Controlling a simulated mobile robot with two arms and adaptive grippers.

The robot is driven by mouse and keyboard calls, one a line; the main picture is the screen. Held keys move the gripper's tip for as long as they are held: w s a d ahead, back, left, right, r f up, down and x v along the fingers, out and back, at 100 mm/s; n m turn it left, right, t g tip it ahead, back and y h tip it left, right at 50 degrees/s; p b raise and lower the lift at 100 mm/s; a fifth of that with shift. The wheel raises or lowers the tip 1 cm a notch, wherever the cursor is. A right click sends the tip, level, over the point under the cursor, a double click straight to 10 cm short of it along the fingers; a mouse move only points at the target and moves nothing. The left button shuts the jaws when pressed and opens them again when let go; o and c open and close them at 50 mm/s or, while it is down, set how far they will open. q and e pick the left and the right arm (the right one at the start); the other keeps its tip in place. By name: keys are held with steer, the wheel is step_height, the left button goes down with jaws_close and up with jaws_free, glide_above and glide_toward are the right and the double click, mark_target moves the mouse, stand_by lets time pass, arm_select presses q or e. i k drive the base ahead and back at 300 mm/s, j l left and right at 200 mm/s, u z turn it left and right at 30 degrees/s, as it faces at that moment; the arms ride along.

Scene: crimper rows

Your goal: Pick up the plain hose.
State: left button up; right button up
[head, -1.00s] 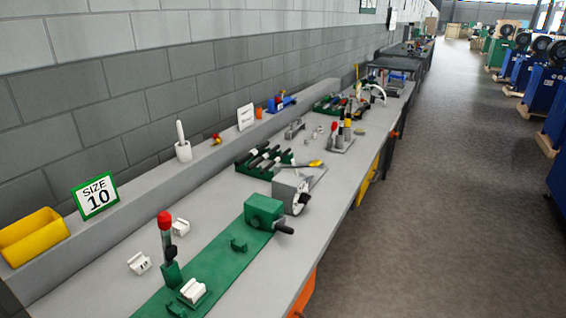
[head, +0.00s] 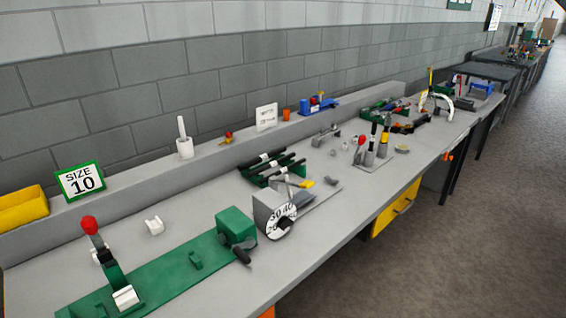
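A green rack (head: 252,180) stands on the bench near the middle of the head view. Several dark hose-like pieces (head: 287,167) lie side by side across it, and some carry small white marks. I cannot tell which of them, if any, is the plain hose. A second green rack (head: 369,110) farther along the bench also holds dark pieces, too small to tell apart. Neither of my grippers shows in the head view.
A green fixture (head: 155,277) with a red-knobbed lever is at the near left. A grey block with a numbered dial (head: 281,219) stands before the near rack. A size 10 sign (head: 80,181) and yellow bin (head: 22,208) sit on the ledge. The floor (head: 400,265) right is clear.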

mark_target(288, 168)
steer(key=i+l+u, duration=0.2)
steer(key=i+l, duration=0.35)
steer(key=i+l+u, duration=0.25)
steer(key=i+l, duration=0.25)
steer(key=l+u, duration=0.1)
steer(key=u, duration=1.35)
steer(key=z, duration=1.45)
steer(key=u, duration=0.3)
steer(key=k+l+u, duration=0.1)
steer(key=l+u, duration=0.4)
steer(key=k+l+u, duration=0.15)
steer(key=l+u, duration=0.3)
steer(key=k+l+u, duration=0.2)
steer(key=u, duration=0.3)
